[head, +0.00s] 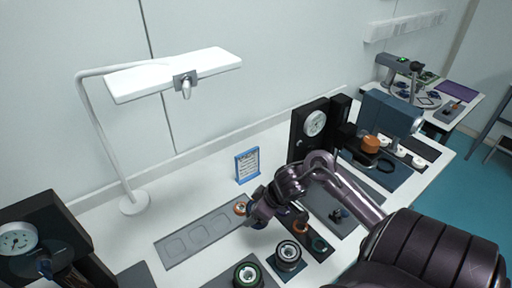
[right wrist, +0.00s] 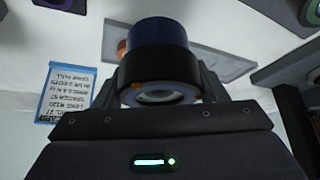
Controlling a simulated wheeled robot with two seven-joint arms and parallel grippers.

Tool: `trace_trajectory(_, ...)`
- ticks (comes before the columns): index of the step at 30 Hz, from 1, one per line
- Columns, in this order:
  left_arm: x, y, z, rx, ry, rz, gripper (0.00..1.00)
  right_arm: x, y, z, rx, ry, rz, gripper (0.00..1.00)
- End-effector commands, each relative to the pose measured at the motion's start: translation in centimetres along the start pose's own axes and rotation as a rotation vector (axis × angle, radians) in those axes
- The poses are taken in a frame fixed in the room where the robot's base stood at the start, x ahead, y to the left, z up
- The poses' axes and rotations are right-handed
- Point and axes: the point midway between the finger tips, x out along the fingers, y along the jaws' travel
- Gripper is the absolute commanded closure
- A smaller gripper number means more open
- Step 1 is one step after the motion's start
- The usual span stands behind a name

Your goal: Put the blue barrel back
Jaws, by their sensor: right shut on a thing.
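The blue barrel (right wrist: 158,34) is in the right wrist view, with a wide black band and a glassy end facing the camera. My right gripper (right wrist: 162,88) is shut on it, one dark finger on each side. In the head view my right gripper (head: 252,213) is over the right end of a grey tray (head: 172,250) with square recesses. I cannot make out the blue barrel there. A small orange-copper piece (head: 240,209) shows at the gripper. My left gripper is in neither view.
A blue-framed card (head: 247,165) stands behind the tray. Barrels with a green ring (head: 247,275) and a pale ring (head: 288,254) stand in front. A black gauge box (head: 309,134) is behind my arm. A white lamp (head: 134,203) stands back left.

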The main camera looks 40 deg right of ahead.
Motion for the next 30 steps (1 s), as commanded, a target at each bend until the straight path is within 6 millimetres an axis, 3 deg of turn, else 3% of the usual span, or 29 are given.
trace_trajectory(3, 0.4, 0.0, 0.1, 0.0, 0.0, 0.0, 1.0, 2.0, -0.1, 1.1, 0.003, 0.002, -0.002, 0.65)
trace_trajectory(16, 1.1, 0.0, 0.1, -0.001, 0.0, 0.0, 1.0, 6.3, 0.0, 3.5, 0.001, 0.002, -0.002, 0.65)
trace_trajectory(30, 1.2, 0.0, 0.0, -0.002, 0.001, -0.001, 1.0, 7.1, 0.0, 3.9, -0.001, 0.003, 0.001, 0.65)
